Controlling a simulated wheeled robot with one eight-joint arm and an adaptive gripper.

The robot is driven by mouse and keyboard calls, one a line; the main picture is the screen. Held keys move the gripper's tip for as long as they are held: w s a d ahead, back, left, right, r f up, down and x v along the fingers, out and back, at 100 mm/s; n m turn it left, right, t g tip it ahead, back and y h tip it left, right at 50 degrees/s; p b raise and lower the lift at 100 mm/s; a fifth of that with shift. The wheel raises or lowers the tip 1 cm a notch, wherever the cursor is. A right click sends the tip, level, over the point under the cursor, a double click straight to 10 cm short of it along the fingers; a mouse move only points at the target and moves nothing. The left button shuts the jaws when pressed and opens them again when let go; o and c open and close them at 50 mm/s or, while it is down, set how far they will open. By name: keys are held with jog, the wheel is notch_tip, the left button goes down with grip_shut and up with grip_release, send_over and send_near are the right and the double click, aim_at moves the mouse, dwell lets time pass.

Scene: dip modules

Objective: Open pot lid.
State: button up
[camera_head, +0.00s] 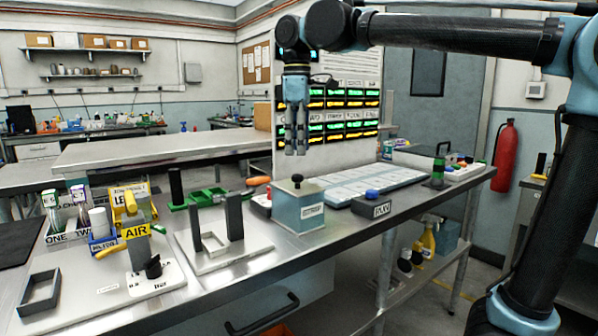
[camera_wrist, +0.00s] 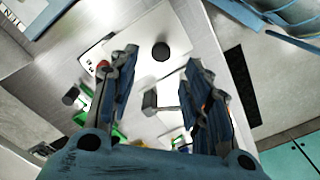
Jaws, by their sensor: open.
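The pot (camera_head: 299,213) is a square teal box with a label on its front, standing on the steel bench right of centre. Its pale grey lid (camera_head: 285,187) sits on top, with a dark round knob (camera_head: 297,179) in the middle. My gripper (camera_head: 291,152) hangs above the lid, pointing down, and is apart from the knob. In the wrist view my gripper (camera_wrist: 160,60) is open and empty, and the knob (camera_wrist: 160,51) shows between the fingertips, on the pale lid (camera_wrist: 172,30). The pot's sides are mostly hidden in the wrist view.
Left of the pot stands a fixture with two dark uprights (camera_head: 234,216). Right of it are a dark box with a blue button (camera_head: 372,206) and a pale tray (camera_head: 375,185). A panel with lit bins (camera_head: 345,110) rises behind my gripper.

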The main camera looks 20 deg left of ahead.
aim_at(297, 180)
jog(key=shift+f, duration=3.6)
grip_shut()
